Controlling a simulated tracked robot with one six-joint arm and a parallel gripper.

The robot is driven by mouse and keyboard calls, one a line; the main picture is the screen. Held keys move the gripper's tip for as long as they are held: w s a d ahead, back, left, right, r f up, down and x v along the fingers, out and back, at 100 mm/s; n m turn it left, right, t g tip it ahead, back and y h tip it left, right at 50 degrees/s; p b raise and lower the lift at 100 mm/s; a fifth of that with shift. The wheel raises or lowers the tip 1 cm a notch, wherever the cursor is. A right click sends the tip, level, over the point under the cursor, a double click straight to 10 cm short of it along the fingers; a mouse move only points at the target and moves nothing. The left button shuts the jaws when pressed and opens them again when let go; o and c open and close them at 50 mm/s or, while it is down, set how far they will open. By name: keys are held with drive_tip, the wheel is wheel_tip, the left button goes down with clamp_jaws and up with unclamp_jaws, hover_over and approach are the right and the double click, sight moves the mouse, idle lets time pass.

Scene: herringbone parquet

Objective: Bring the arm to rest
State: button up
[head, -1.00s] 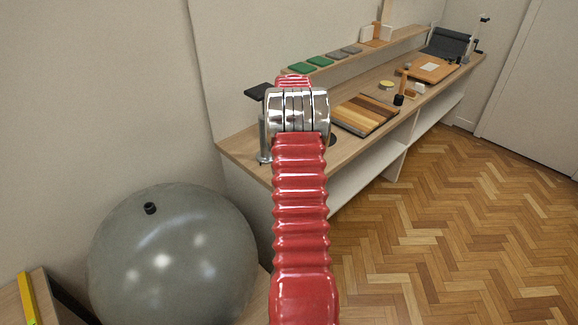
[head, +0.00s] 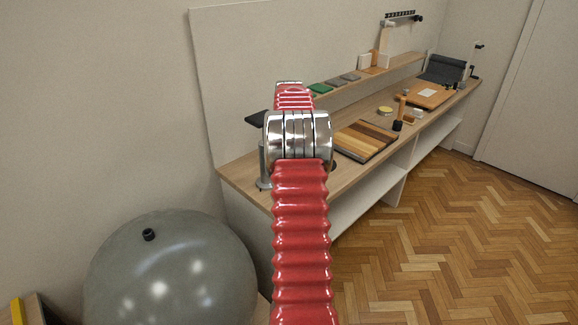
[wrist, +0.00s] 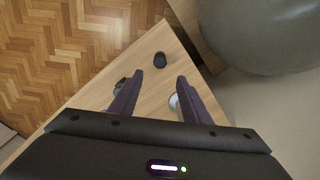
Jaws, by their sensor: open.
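My arm (head: 300,230), red and ribbed with a polished metal collar, rises up the middle of the head view and hides part of the workbench. Its gripper end does not show there. In the wrist view my gripper (wrist: 160,75) is open, with two dark purple fingers apart above a light wooden tabletop (wrist: 95,97). Nothing is held between them. A small black object (wrist: 160,60) lies on the tabletop just beyond the fingertips. A pale round thing (wrist: 173,101) shows beside the right finger, and a small dark item (wrist: 120,84) is partly hidden by the left finger.
A large grey ball (head: 170,275) sits at the lower left; it also shows in the wrist view (wrist: 265,30). A long workbench (head: 240,178) along the wall holds a striped wooden board (head: 366,140) and several tools. The parquet floor (head: 450,240) at right is clear.

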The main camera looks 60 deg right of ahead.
idle(0.7)
drive_tip(key=s+a+f, duration=0.2)
drive_tip(key=a+f, duration=0.1)
drive_tip(key=f, duration=0.1)
drive_tip(key=a+r+n+t, duration=0.15)
drive_tip(key=a+r, duration=0.35)
drive_tip(key=a, duration=0.9)
drive_tip(key=a+r+n+g, duration=0.1)
drive_tip(key=a+r+n, duration=0.3)
drive_tip(key=a, duration=0.9)
drive_tip(key=s+a+r+n+t, duration=0.1)
drive_tip(key=s+a+r+n, duration=0.1)
drive_tip(key=a, duration=0.6)
drive_tip(key=s+a+r+n+t, duration=0.1)
drive_tip(key=s+a+r+t, duration=0.1)
drive_tip(key=s+a, duration=0.3)
drive_tip(key=s+a+r+n+t, duration=0.2)
drive_tip(key=s+a+r, duration=0.1)
drive_tip(key=a, duration=1)
drive_tip(key=shift+s+a+r+n, duration=0.15)
drive_tip(key=shift+s+n, duration=0.2)
drive_tip(key=shift+s, duration=0.3)
